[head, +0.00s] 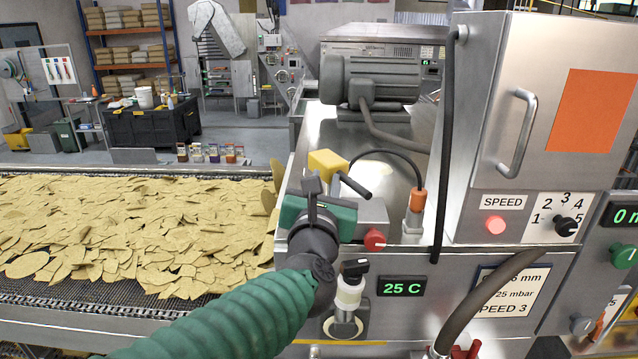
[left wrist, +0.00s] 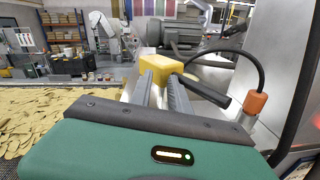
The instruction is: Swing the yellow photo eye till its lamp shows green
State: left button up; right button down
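The yellow photo eye (head: 327,163) is a small box on the steel machine top beside the chip belt. A black rod (head: 355,187) sticks out toward the lower right, and a black cable arches from behind it. I see no lit lamp on its visible faces. My left gripper (head: 323,182) is just in front of it, fingers pointing at it. In the left wrist view the photo eye (left wrist: 160,67) is straight ahead, beyond the fingertips (left wrist: 160,82). The fingers are apart with a gap between them; I cannot tell whether they touch it. My right gripper is out of view.
The belt of chips (head: 130,230) runs along the left. A red knob (head: 375,240), an orange-collared connector (head: 417,205) and a black-handled valve (head: 352,280) are near my left arm. A steel cabinet (head: 500,150) rises on the right, with a motor (head: 370,85) behind.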

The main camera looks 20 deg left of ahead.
pick_arm(q)
jog(key=shift+d+f, duration=0.25)
jog(key=shift+f, duration=0.05)
